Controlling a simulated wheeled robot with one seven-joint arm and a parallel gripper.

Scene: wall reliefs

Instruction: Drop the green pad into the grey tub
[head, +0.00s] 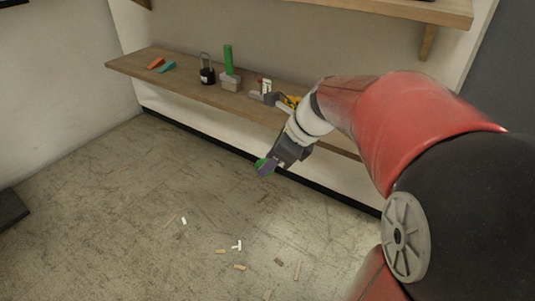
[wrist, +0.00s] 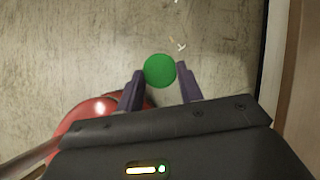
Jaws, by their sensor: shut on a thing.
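The green pad (head: 261,164) is round and sits at the tip of my gripper (head: 267,167), held in the air in front of the shelf. In the wrist view the green pad (wrist: 160,71) shows as a full disc between the two purple fingers of my gripper (wrist: 160,76), which are shut on it. I cannot make out a grey tub for certain in either view.
A wooden shelf (head: 190,86) bears a black padlock-like thing (head: 207,76), a green cylinder (head: 228,60) above a grey block (head: 231,83), and orange (head: 156,63) and teal (head: 167,67) pieces. Small scraps lie on the floor (head: 130,220). A dark flat thing (head: 10,210) is at far left.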

